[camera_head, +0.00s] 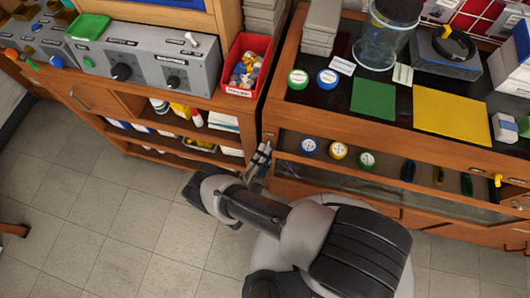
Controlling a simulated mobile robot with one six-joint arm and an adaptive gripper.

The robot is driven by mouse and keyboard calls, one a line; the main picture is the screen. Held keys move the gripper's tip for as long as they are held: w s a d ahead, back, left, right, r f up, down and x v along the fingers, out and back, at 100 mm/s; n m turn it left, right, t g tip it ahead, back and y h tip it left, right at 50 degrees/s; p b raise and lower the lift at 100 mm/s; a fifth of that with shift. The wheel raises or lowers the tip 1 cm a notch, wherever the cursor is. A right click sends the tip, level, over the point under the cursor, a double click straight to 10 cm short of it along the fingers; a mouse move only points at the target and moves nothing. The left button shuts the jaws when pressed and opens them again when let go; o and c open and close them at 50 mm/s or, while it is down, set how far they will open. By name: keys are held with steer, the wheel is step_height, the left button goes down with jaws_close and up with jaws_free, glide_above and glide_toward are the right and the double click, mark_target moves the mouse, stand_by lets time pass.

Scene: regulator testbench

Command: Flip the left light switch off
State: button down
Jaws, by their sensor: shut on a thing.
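I see no thing that I can surely name as the left light switch. A grey control box (150,58) stands on the left bench at the upper left. It has two black knobs and a small white lever (191,39) near its top right. My gripper (264,152) is low, in front of the gap between the two benches, well below and right of the box. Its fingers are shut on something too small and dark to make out.
A red bin (246,66) with small parts stands at the left bench's right end. The right bench holds a glass cylinder (383,35), a green mat (373,100) and a yellow mat (452,115). Open shelves (190,135) lie below the left bench.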

steer(key=c, duration=1.9)
jaws_free()
